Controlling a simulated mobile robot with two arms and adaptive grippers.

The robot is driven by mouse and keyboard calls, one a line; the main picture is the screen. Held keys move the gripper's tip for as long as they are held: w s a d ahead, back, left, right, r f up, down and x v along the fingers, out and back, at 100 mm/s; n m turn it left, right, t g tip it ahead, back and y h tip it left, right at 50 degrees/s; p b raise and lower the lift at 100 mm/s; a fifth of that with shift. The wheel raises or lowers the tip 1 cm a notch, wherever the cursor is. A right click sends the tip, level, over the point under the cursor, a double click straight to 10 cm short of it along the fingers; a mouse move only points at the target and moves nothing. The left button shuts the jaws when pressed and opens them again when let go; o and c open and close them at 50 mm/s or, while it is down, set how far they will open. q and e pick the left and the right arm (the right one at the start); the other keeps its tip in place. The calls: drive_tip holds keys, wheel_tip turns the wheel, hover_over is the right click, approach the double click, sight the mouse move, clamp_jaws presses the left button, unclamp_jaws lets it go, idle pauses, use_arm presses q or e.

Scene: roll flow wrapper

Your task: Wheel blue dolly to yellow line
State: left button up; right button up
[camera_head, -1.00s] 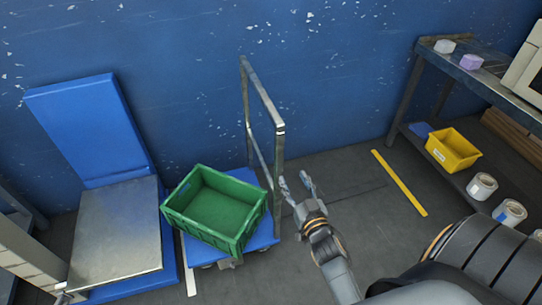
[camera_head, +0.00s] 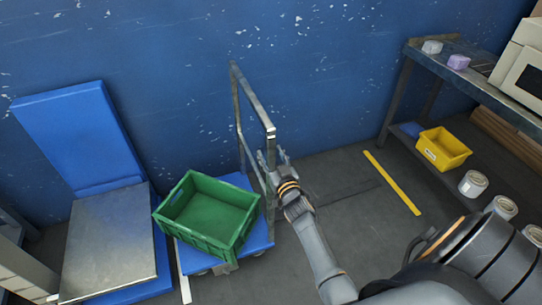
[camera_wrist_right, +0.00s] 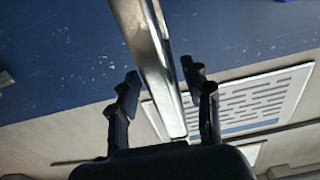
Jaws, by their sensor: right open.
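The blue dolly (camera_head: 256,232) stands on the floor, with a green crate (camera_head: 208,217) on its deck and an upright metal handle frame (camera_head: 253,98) on its right side. My right gripper (camera_head: 270,163) is at the handle's near post. In the right wrist view the open fingers (camera_wrist_right: 160,95) stand on either side of a metal bar (camera_wrist_right: 150,65) of the handle, with gaps visible on both sides. The yellow line (camera_head: 392,182) lies on the floor to the right of the dolly. My left gripper is not in view.
A blue unit with a metal plate (camera_head: 108,240) stands left of the dolly, close to a white floor strip (camera_head: 184,285). A metal shelf (camera_head: 455,62) on the right holds a yellow bin (camera_head: 443,148) and several white rolls. Floor between dolly and yellow line is clear apart from my arm.

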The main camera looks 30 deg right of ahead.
clamp_jaws()
drive_tip(key=shift+d, duration=0.15)
